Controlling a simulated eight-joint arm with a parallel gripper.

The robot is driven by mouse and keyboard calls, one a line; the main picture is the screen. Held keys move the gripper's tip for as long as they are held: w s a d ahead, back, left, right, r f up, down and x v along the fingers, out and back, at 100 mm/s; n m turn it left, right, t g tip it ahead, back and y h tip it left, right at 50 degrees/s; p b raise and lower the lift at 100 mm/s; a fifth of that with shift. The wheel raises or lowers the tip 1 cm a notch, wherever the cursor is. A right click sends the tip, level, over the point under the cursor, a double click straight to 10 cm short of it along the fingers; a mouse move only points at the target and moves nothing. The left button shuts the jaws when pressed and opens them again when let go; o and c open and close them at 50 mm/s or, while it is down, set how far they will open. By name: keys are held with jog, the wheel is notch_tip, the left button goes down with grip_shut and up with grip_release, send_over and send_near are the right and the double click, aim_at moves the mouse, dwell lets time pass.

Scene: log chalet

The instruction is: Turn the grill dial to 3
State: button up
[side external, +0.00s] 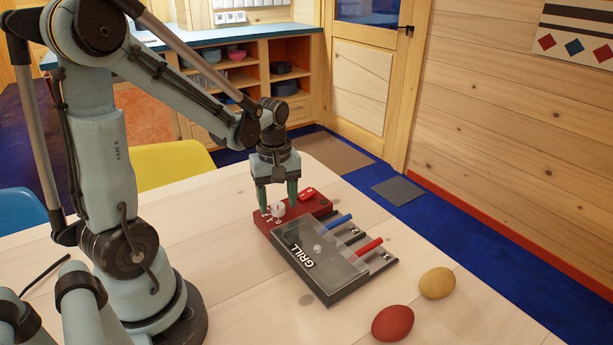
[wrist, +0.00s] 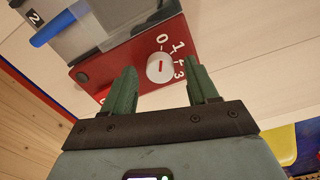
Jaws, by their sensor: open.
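The grill (side external: 318,262) is a dark box with a clear lid marked GRILL on the wooden table. Its red panel (wrist: 112,58) faces my gripper. The white round dial (wrist: 160,68) with a short red mark sits on this panel, and it also shows in the side view (side external: 278,210). Printed 0, 1 and 3 are readable beside it; the 2 is partly unclear. I cannot tell exactly which number the mark points to. My gripper (side external: 278,206) points down over the panel, open, with one green finger on each side of the dial. Contact is not visible.
Blue (side external: 340,220) and red (side external: 369,247) levers stick out from the grill's right side. A red switch (side external: 307,194) sits at the panel's far end. A red egg-shaped object (side external: 392,323) and a tan one (side external: 437,283) lie front right. The table's right side is mostly clear.

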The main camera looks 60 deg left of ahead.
jog(key=shift+f, duration=0.25)
jog(key=shift+c, duration=0.3)
jog(key=c, duration=1)
